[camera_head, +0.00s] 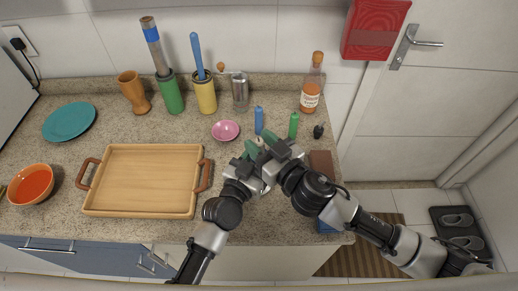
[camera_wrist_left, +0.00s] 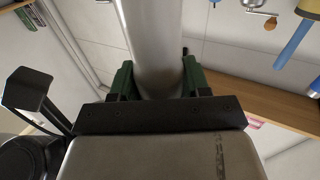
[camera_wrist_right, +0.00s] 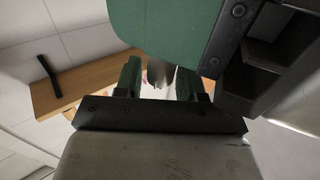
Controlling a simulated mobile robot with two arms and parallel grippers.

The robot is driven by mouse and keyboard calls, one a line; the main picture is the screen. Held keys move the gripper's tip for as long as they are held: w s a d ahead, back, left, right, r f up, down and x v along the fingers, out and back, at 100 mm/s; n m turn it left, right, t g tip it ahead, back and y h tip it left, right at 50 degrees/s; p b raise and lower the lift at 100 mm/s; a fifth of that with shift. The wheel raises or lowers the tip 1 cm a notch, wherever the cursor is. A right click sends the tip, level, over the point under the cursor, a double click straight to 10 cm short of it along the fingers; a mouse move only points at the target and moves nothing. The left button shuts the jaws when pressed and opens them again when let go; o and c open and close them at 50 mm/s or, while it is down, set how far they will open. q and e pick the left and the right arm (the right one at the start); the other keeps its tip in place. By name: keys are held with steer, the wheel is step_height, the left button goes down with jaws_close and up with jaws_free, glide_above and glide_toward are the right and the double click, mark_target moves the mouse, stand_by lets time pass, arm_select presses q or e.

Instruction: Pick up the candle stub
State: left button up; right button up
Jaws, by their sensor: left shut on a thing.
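The candle stub looks like a pale grey-white cylinder (camera_wrist_left: 153,45). It stands large between the green fingers of my left gripper (camera_wrist_left: 153,82), which is shut on it. In the head view only a small pale bit of the stub (camera_head: 260,141) shows between my left gripper (camera_head: 250,152) and my right gripper (camera_head: 273,150), above the counter. The two grippers are close together. In the right wrist view the fingers of my right gripper (camera_wrist_right: 158,82) are apart, with a pale end (camera_wrist_right: 160,75) between or just beyond them. I cannot tell whether they touch it. A green left finger hides part of that view.
A blue candle (camera_head: 259,120) and a green candle (camera_head: 293,125) stand just behind the grippers. A pink bowl (camera_head: 225,130) is to their left, a wooden tray (camera_head: 143,213) farther left. A bottle (camera_head: 311,90) and a grinder (camera_head: 240,92) stand at the back.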

mark_target(259, 141)
steer(key=shift+w+a, duration=0.2)
steer(key=c, duration=0.7)
step_height(259, 141, up, 10)
stand_by(0.3)
arm_select(q)
steer(key=o, duration=1.1)
steer(key=shift+o, duration=0.2)
